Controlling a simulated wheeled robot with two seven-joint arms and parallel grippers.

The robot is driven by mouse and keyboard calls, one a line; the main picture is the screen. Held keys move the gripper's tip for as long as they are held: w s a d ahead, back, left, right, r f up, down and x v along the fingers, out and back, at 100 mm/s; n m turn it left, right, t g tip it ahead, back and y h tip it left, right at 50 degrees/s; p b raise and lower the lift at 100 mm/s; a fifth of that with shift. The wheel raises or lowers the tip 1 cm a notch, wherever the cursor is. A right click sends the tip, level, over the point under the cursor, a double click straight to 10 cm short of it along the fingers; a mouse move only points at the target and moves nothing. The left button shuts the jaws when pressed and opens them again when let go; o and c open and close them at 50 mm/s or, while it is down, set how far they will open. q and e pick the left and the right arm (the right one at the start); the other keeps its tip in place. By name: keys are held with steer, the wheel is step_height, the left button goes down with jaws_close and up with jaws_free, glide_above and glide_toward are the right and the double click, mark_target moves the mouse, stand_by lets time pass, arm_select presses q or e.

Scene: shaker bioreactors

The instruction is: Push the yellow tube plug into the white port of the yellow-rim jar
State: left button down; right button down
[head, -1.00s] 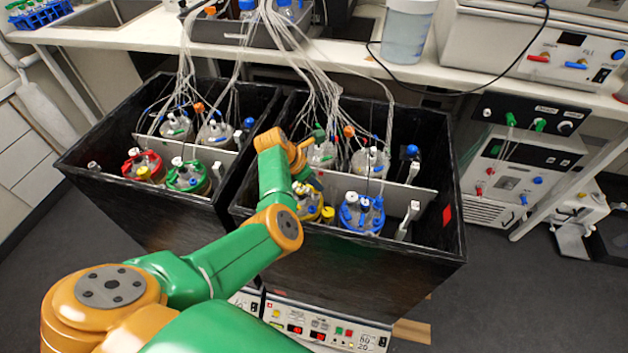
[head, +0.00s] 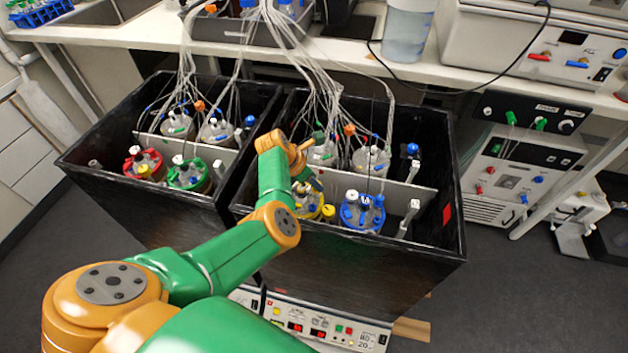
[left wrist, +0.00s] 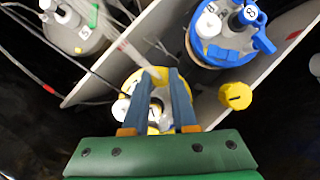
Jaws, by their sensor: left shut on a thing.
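The yellow-rim jar (head: 306,207) stands in the right box in the head view, partly behind my left arm. In the left wrist view the jar (left wrist: 135,84) lies below my left gripper (left wrist: 164,72), and the fingers cover part of its lid. The gripper is shut on the yellow tube plug (left wrist: 156,73), with a pale tube running from it to the upper left. A white port (left wrist: 122,109) shows on the lid left of the fingers. I cannot tell whether the plug touches a port. My right gripper is not in view.
The blue-rim jar (head: 362,213) stands close to the right of the yellow-rim jar. A pale divider plate (head: 385,190) runs behind both jars. Many tubes hang from above. Dark box walls (head: 450,215) enclose the area.

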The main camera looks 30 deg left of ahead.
arm_select(q)
steer(key=shift+p, duration=0.3)
stand_by(0.4)
steer(key=shift+f+b, duration=0.3)
steer(key=shift+f, duration=0.2)
stand_by(0.3)
steer(key=c, duration=0.6)
jaws_free()
steer(key=shift+c, duration=0.2)
